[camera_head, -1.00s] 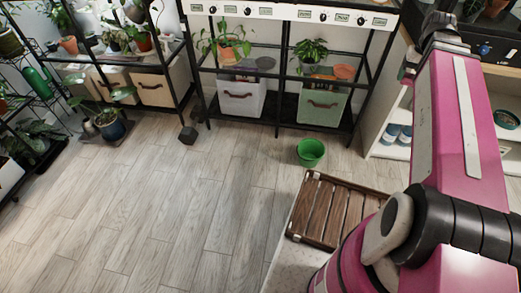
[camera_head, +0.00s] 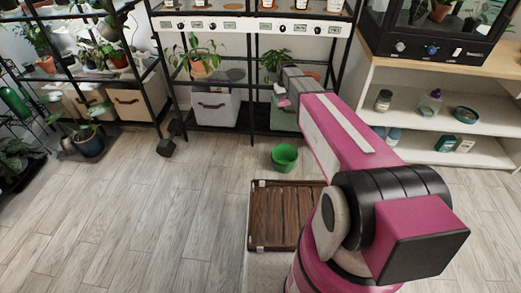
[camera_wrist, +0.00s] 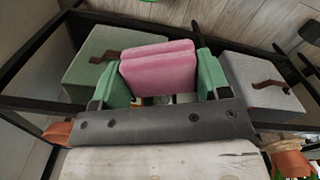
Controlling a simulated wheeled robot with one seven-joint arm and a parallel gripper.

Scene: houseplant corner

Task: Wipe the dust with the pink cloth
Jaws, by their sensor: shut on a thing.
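The pink cloth (camera_wrist: 160,68) is a thick folded pad in the wrist view. My gripper (camera_wrist: 160,80) has green fingers on both sides of it and is shut on it. In the head view my arm reaches forward to the black rack (camera_head: 247,91), and a small pink patch shows near its end. The cloth appears to be held in front of the rack, above floor level; I cannot tell whether it touches anything. I cannot make out dust in either view.
A grey bin (camera_head: 213,108) and a green bin (camera_head: 284,117) stand low in the rack. A green pot (camera_head: 285,157) stands on the floor near a wooden slatted crate (camera_head: 282,218). A white shelf unit (camera_head: 452,92) is at the right.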

